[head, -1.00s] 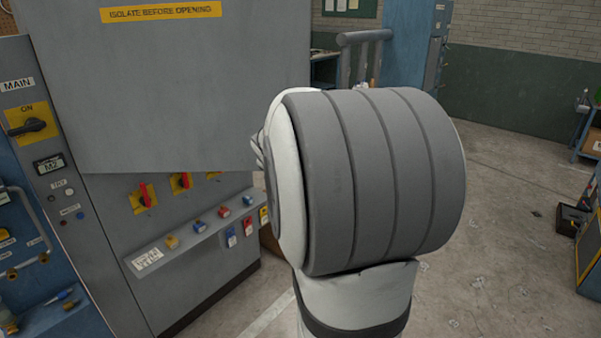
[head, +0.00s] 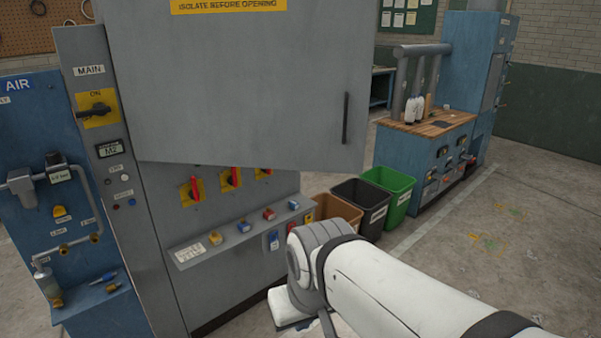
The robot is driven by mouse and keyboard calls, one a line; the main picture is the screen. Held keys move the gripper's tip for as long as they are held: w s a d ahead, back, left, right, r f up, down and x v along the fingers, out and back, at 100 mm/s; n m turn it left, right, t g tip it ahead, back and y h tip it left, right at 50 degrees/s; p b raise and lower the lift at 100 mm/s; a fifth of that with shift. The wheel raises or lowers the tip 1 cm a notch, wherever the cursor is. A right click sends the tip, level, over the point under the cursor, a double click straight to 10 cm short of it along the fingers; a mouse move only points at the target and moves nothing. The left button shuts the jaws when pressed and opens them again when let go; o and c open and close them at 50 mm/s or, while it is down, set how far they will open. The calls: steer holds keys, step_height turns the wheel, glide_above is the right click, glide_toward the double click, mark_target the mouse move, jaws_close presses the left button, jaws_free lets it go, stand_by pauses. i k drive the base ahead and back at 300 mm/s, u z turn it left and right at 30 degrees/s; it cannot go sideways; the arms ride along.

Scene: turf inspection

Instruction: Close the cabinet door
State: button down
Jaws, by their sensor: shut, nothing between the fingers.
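The grey cabinet door (head: 240,85) fills the upper middle of the head view. It bears a yellow "ISOLATE BEFORE OPENING" label and has a dark vertical handle (head: 346,118) near its right edge. The door stands ajar, its right side swung out past the right side of the grey cabinet (head: 160,230). My white arm comes in from the lower right and its wrist part is low, in front of the cabinet's lower right. My gripper is not visible; it is hidden or below the frame.
A control ledge (head: 240,232) with colored plugs juts out below several red switches. A brown bin (head: 337,212), a black bin (head: 362,200) and a green bin (head: 397,190) stand to the right of the cabinet. A blue air panel (head: 50,140) is at left. Floor at right is clear.

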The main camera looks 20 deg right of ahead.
mark_target(279, 85)
steer(key=z, duration=2.25)
steer(key=k, duration=0.8)
steer(key=u, duration=1.05)
steer(key=i, duration=1)
steer(key=u, duration=0.05)
